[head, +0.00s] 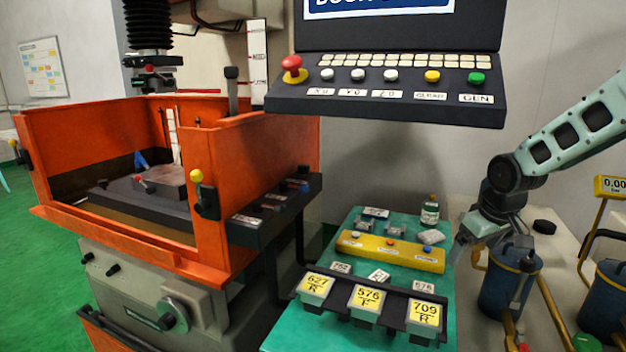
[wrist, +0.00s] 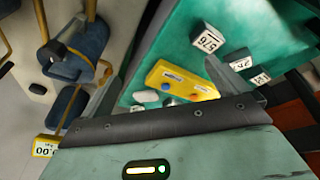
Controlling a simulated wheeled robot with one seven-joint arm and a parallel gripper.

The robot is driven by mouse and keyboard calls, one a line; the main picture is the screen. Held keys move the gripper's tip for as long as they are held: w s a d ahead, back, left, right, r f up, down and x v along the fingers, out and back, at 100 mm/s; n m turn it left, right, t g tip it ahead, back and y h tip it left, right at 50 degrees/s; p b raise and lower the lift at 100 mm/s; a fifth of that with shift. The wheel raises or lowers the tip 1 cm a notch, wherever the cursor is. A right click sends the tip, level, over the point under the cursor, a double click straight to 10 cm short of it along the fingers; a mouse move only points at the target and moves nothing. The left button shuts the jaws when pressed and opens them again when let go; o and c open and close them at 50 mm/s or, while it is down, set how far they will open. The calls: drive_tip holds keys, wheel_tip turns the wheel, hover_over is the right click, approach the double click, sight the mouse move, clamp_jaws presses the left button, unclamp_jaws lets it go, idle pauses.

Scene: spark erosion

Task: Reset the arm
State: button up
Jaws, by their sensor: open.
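My arm (head: 575,130) reaches in from the right in the head view, bent at a dark joint. My gripper (head: 487,278) hangs below that joint, pointing downward, with its fingers apart and nothing seen between them. It is at the right edge of the green table (head: 375,335), in front of a blue canister (head: 497,295). In the wrist view, my gripper's green housing with a lit indicator fills the bottom. Beyond it the green table shows with a yellow button bar (wrist: 178,82). Whether the gripper touches anything is unclear.
The table holds the yellow bar (head: 390,250), a small bottle (head: 430,211) and several numbered blocks on a dark rack (head: 340,305). A control panel (head: 390,95) overhangs it. An orange-walled machine (head: 260,150) stands left. Another blue canister (head: 604,300) and yellow pipes stand right.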

drive_tip(key=s+a+r+m, duration=0.1)
drive_tip(key=s+a+m, duration=0.1)
drive_tip(key=s, duration=0.9)
drive_tip(key=s+a+m, duration=0.1)
drive_tip(key=s+m, duration=0.1)
drive_tip(key=s, duration=1)
drive_tip(key=s+a+r+n+g, duration=0.1)
drive_tip(key=s+a+n, duration=0.2)
drive_tip(key=s+a, duration=0.3)
drive_tip(key=s+a+r+n+g, duration=0.1)
drive_tip(key=s+a+n+g, duration=0.1)
drive_tip(key=s+a+n, duration=0.2)
drive_tip(key=s+a, duration=0.3)
drive_tip(key=a, duration=0.5)
drive_tip(key=shift+a+r+n, duration=0.15)
drive_tip(key=shift+a+n, duration=0.15)
